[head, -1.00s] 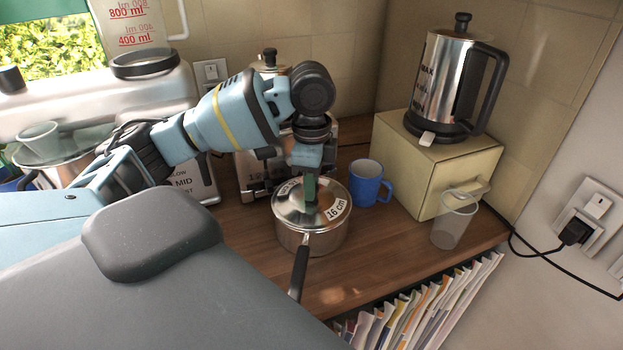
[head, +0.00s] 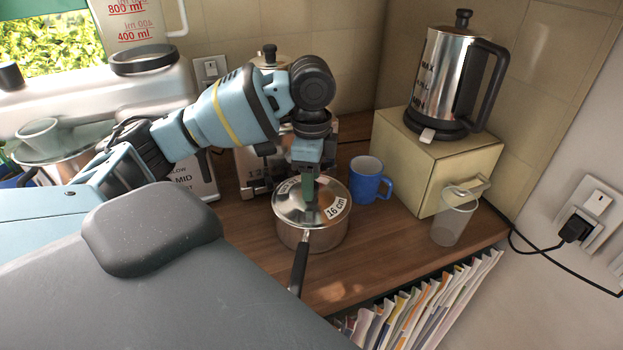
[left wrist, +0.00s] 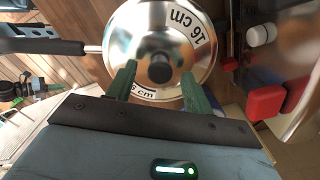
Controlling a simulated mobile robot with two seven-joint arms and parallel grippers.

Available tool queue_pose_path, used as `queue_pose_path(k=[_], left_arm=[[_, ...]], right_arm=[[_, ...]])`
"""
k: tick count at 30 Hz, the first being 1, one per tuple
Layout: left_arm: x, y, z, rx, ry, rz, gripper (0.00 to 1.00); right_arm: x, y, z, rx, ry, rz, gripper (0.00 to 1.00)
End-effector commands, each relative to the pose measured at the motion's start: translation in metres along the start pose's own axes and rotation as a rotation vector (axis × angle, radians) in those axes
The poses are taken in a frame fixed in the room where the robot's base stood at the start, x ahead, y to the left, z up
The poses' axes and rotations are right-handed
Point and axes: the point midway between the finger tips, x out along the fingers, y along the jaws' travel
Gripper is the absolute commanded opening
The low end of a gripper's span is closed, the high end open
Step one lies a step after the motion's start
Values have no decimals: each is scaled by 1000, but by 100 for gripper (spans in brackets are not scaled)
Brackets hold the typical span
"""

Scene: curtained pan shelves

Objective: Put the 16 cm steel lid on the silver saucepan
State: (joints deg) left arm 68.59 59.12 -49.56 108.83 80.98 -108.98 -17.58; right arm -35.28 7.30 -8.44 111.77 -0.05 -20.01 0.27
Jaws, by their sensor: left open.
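The steel lid (head: 290,206), marked 16 cm, sits on top of the silver saucepan (head: 296,238) on the wooden counter. The saucepan's dark handle (head: 299,268) points toward the front. My left gripper (head: 308,190) is right above the lid with its green fingers pointing down. In the left wrist view the lid (left wrist: 140,48) fills the upper middle. The open fingers of my left gripper (left wrist: 156,86) stand on either side of its black knob (left wrist: 160,69), with gaps between. Whether the lid is fully seated all round is hard to tell. My right gripper is not in view.
A blue mug (head: 366,182) stands close behind right of the saucepan. A steel kettle (head: 452,82) stands on a cream box (head: 420,165), with a clear cup (head: 453,222) in front. A steel appliance (head: 245,165) is behind. Papers (head: 420,305) stand below the counter's front edge.

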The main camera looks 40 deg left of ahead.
Motion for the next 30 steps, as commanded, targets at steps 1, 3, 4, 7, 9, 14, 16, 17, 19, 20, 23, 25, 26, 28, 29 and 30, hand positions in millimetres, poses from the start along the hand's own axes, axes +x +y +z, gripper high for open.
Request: queue_pose_path(k=[1,3,4,7,9,14,16,17,19,20,23,25,26,28,29,30], left_arm=[[-7,-1,-1,0,3,-3,52],[-18,0,-1,1,4,-2,52],[-24,0,-1,1,3,-3,52],[-44,0,-1,1,5,-4,52],[-52,0,0,1,2,-5,52],[-64,0,0,0,1,-4,52],[-67,0,0,0,1,-2,52],[-68,0,0,0,1,-1,52],[-70,0,0,0,1,-1,52],[-70,0,0,0,1,-1,52],[-70,0,0,0,1,0,52],[-70,0,0,0,1,0,52],[-70,0,0,0,1,0,52],[-70,0,0,0,1,0,52],[-70,0,0,0,1,0,52],[-70,0,0,0,1,0,52]], right_arm=[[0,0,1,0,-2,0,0],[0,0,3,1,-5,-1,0],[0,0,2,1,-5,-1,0],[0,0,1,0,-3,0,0],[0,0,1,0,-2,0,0],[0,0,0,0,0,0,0],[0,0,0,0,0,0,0],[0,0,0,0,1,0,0],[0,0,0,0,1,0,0],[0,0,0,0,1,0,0],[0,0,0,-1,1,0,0],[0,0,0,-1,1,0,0],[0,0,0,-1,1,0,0],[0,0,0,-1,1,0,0],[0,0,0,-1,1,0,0],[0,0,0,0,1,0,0]])
